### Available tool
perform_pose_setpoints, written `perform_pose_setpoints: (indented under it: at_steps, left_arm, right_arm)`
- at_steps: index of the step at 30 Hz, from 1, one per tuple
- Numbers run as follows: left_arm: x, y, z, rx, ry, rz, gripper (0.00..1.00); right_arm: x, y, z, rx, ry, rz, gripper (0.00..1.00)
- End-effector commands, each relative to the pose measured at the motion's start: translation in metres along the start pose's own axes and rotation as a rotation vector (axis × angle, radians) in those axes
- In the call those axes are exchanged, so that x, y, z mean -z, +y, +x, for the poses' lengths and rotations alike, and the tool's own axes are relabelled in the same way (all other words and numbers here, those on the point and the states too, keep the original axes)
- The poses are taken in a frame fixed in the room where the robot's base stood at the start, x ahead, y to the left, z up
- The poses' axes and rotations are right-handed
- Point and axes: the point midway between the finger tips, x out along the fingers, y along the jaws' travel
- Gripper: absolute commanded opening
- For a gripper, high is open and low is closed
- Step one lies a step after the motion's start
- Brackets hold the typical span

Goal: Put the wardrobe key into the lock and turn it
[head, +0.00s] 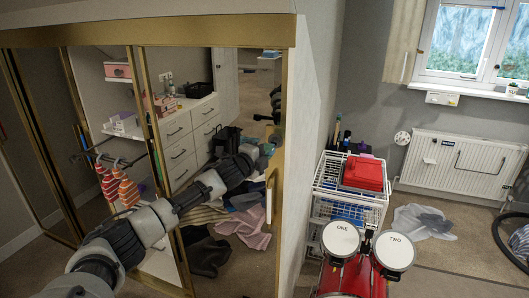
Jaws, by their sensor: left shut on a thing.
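The wardrobe (150,32) has a gold-brown frame and stands across the left half of the head view. My left arm reaches in from the lower left. My left gripper (264,152) is at the wardrobe's right-hand frame post, above a pale upright handle (270,192). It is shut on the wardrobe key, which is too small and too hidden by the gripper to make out. The lock does not show clearly, and I cannot tell whether the key touches it. My right gripper is not in view.
Clothes (245,225) show beyond the wardrobe frame, in a mirror or an opening. A white wire rack (325,188) with a red box (363,173) stands right of the wall edge. A red drum set (355,275) stands in front. A radiator (465,165) is under the window.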

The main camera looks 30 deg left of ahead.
Motion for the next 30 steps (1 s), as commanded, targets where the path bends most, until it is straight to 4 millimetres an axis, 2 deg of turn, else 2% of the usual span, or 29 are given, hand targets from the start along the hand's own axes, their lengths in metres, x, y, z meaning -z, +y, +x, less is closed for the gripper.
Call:
perform_pose_setpoints:
  at_steps: [25, 26, 30]
  left_arm:
    - [-0.006, 0.0, 0.02, -0.001, 0.0, 0.0, 0.0]
    - [-0.006, 0.0, 0.02, -0.001, 0.0, 0.0, 0.17]
    - [-0.006, 0.0, 0.02, -0.001, 0.0, 0.0, 0.38]
  right_arm:
    - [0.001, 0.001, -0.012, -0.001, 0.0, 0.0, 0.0]
    - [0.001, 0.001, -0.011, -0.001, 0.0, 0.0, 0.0]
    - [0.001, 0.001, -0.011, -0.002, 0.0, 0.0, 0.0]
